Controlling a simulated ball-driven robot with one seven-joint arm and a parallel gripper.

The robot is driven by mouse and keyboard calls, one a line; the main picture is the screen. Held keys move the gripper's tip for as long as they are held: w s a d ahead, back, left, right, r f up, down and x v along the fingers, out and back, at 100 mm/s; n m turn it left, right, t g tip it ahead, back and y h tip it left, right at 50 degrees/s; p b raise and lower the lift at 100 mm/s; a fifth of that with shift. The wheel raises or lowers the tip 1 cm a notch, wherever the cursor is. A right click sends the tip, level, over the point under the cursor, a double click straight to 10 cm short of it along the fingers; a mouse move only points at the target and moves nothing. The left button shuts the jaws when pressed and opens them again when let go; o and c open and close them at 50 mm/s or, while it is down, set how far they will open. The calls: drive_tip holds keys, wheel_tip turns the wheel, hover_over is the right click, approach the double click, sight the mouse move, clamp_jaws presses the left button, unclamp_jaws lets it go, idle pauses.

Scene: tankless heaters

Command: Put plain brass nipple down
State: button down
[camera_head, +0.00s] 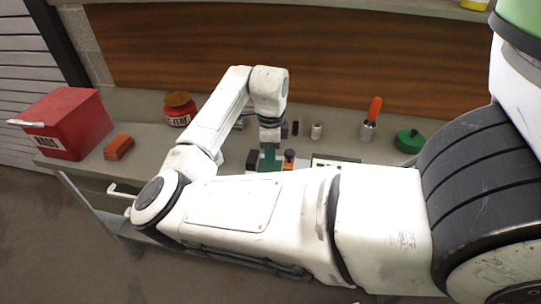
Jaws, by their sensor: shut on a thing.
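My gripper (269,140) points down over the middle of the grey workbench (225,150), low above a green block (270,161). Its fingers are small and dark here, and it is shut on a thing. I take this to be the plain brass nipple, but it is too small and hidden to make out. I cannot tell whether it touches anything below.
A dark cylinder (295,128), a pale cylinder (316,131), an orange-handled tool (373,110) and a green round item (410,141) stand to the right. A red jar (179,112), an orange block (118,147) and a red box (66,123) stand left. A wooden panel (380,65) backs the bench.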

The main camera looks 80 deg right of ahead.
drive_tip(key=shift+f, duration=0.85)
drive_tip(key=shift+f, duration=0.1)
drive_tip(key=c, duration=0.9)
unclamp_jaws()
wheel_tip(320, 180, up, 12)
drive_tip(key=shift+r+b, duration=0.15)
drive_tip(key=shift+b, duration=0.2)
